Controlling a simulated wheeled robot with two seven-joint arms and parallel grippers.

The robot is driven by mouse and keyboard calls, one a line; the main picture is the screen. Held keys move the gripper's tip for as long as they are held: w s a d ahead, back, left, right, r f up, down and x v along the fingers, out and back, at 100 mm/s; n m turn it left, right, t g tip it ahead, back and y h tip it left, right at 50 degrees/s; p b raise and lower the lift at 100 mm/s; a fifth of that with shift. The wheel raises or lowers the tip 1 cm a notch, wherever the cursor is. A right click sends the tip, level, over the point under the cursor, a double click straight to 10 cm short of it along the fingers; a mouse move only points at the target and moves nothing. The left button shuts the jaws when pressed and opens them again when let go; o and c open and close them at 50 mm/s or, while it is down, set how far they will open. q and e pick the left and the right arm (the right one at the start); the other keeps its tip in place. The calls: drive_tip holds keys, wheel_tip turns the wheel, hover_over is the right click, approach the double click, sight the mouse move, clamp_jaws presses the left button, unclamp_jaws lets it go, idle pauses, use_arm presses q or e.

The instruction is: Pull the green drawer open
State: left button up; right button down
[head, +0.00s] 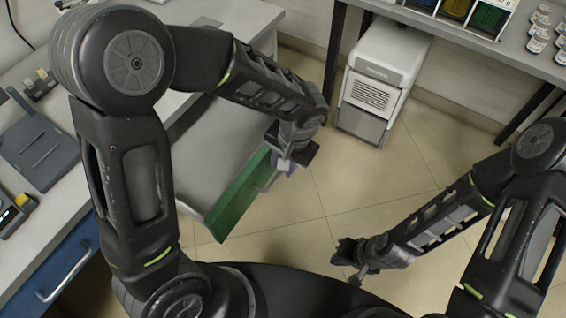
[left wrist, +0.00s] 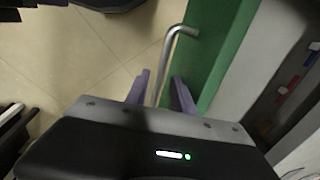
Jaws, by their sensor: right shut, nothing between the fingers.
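The green drawer front (head: 238,197) stands well out from the left bench, and the drawer's grey inside shows behind it. My left gripper (left wrist: 160,88) is at the drawer's metal handle (left wrist: 172,48). Its two purple fingers stand apart, one on each side of the handle bar, with a visible gap to the bar. The left gripper partly covers the handle in the head view. My right gripper (head: 351,252) is shut and empty, low over the floor and away from the drawer.
A blue drawer (head: 62,270) with a metal handle is in the left bench. A white cabinet unit (head: 383,75) stands on the floor under the back bench. Small red and blue items (left wrist: 288,84) show beside the green front. Tiled floor right of the drawer is clear.

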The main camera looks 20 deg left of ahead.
use_arm(q)
wheel_tip(320, 180, up, 8)
drive_tip(key=d, duration=0.1)
drive_tip(key=shift+s+d+f, duration=0.15)
drive_tip(key=shift+s+d, duration=0.05)
idle(0.4)
drive_tip(key=shift+s, duration=0.1)
idle(0.4)
